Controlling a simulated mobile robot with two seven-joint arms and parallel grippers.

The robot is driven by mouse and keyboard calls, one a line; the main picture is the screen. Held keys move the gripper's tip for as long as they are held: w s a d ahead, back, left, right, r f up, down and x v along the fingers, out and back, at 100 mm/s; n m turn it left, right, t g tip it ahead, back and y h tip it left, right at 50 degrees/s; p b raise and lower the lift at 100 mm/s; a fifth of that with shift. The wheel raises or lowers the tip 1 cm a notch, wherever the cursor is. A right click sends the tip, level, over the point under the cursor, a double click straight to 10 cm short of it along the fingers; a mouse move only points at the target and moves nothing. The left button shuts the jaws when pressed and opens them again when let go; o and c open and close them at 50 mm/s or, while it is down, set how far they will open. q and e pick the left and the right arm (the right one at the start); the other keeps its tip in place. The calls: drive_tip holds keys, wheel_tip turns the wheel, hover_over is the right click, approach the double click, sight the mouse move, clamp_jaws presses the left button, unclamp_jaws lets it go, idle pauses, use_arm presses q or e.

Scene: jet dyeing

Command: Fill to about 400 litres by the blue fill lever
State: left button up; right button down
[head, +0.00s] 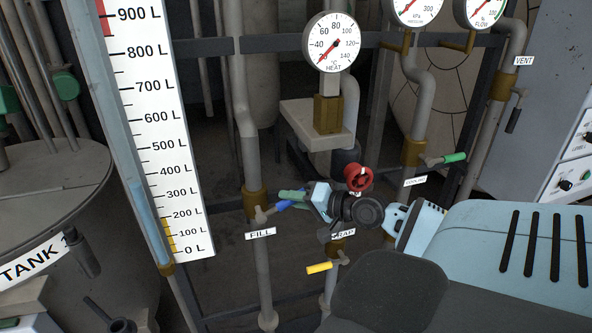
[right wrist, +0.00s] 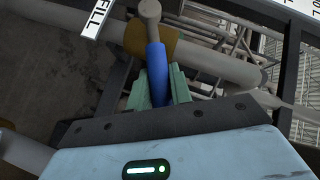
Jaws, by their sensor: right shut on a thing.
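The blue fill lever (head: 284,206) points right from the brass valve (head: 256,204) above the FILL label (head: 261,234). My right gripper (head: 292,199) is shut on the lever. In the right wrist view the blue lever (right wrist: 157,72) stands between the greenish fingers (right wrist: 157,92). The level gauge (head: 151,217) at the left has a tall white litre scale (head: 150,110). Its blue column reaches roughly the 400 L mark; the slant makes it hard to read exactly. My left gripper is not in view.
A red handwheel (head: 358,178), a green lever (head: 454,158) and a yellow lever (head: 319,267) are close around my right gripper. Pipes and a dark frame stand behind. A tank (head: 45,185) is at the left, a grey cabinet (head: 545,100) at the right.

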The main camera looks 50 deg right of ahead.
drive_tip(key=c, duration=1.7)
unclamp_jaws()
drive_tip(key=o, duration=0.4)
drive_tip(key=shift+r, duration=0.1)
drive_tip(key=shift+b+v, duration=0.45)
drive_tip(key=shift+v, duration=3.4)
